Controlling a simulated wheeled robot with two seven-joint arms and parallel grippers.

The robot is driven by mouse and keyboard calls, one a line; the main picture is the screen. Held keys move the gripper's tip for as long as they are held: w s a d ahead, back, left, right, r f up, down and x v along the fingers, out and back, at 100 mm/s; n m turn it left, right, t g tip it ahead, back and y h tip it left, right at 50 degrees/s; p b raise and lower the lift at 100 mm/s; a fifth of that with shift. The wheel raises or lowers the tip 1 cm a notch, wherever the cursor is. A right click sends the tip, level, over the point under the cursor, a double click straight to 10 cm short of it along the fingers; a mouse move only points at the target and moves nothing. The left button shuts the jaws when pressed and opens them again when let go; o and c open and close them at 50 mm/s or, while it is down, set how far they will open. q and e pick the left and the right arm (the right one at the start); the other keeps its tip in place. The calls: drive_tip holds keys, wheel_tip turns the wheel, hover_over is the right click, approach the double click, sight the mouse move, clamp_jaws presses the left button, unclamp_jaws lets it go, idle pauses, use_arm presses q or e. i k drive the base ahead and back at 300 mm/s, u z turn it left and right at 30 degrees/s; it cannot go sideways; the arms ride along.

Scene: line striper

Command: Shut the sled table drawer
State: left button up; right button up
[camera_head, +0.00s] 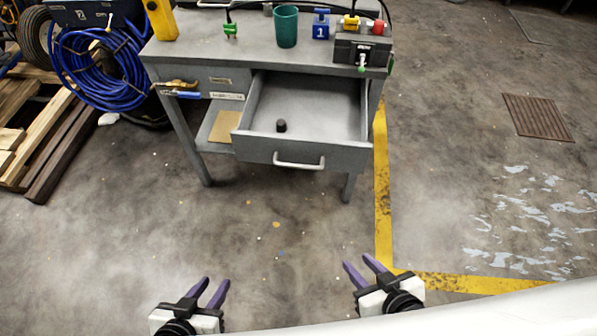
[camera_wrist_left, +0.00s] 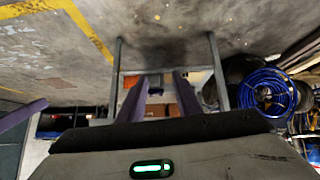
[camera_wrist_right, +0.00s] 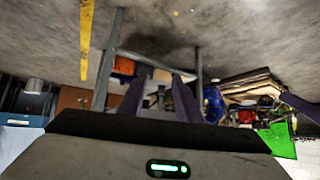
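The grey table (camera_head: 205,60) stands ahead of me in the head view. Its drawer (camera_head: 292,158) is pulled far out toward me, with a light metal handle (camera_head: 299,164) on its front. A small black cylinder (camera_head: 281,126) stands inside the drawer. My left gripper (camera_head: 213,286) is open and empty, low in the picture and well short of the drawer. My right gripper (camera_head: 361,265) is open and empty, also short of the drawer, to its lower right. Both wrist views show purple fingers apart with nothing between them.
On the table top stand a green cup (camera_head: 285,27), a blue block marked 1 (camera_head: 321,25) and a grey box (camera_head: 360,49). A blue hose coil (camera_head: 105,75) and wooden pallet (camera_head: 40,130) lie left. Floor between my grippers and the table is clear.

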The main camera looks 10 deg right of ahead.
sight(326, 116)
drive_tip(key=z, duration=0.55)
drive_tip(key=i, duration=0.7)
drive_tip(key=u, duration=0.6)
drive_tip(key=k, duration=0.5)
drive_tip(key=u, duration=0.9)
drive_tip(key=k, duration=0.7)
drive_tip(key=z, duration=1.35)
